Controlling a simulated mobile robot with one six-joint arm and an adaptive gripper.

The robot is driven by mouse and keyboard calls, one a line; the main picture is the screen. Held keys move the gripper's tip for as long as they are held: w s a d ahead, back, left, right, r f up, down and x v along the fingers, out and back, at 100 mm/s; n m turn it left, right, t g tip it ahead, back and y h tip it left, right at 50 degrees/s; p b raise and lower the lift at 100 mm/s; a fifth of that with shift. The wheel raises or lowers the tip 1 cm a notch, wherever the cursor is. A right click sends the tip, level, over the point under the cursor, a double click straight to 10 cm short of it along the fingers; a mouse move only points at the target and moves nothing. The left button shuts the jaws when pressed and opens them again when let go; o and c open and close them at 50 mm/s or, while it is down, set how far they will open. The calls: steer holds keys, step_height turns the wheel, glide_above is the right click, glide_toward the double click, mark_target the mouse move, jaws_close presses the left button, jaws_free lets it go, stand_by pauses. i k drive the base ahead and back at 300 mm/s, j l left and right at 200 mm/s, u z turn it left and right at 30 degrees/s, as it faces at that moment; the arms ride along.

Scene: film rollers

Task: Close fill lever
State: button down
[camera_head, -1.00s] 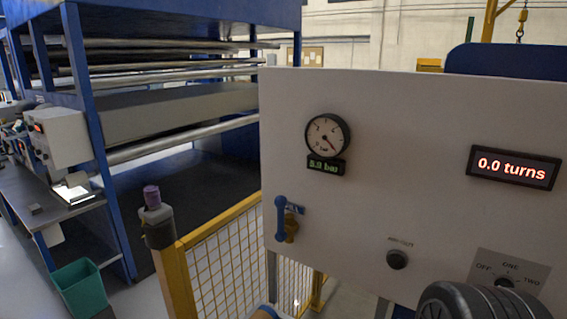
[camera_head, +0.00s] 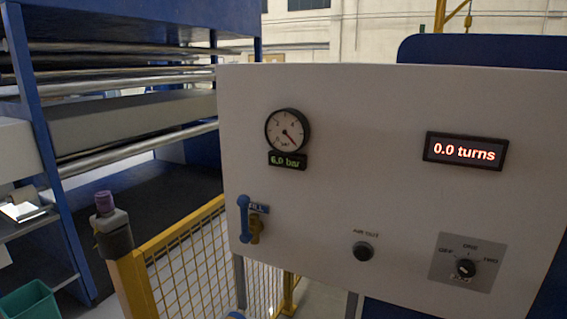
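The fill lever (camera_head: 244,220) is a blue handle standing upright at the lower left of the grey-white control panel (camera_head: 350,130). It is mounted on a brass valve (camera_head: 256,230), beside a blue "FILL" label (camera_head: 258,208). Above it is a round pressure gauge (camera_head: 287,130) with a small green display (camera_head: 288,161) reading 6.0 bar. My gripper is not in view, and nothing is seen touching the lever.
A red display (camera_head: 465,150) reads 0.0 turns. Below are the air-out button (camera_head: 363,251) and a selector knob (camera_head: 465,268). A yellow mesh fence (camera_head: 185,262) runs left of and below the panel. A grey post with a purple top (camera_head: 104,202) stands farther left.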

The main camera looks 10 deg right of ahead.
mark_target(243, 201)
steer(key=i+j+u, duration=0.1)
steer(key=u, duration=0.3)
steer(key=i+u, duration=0.25)
steer(key=u, duration=0.15)
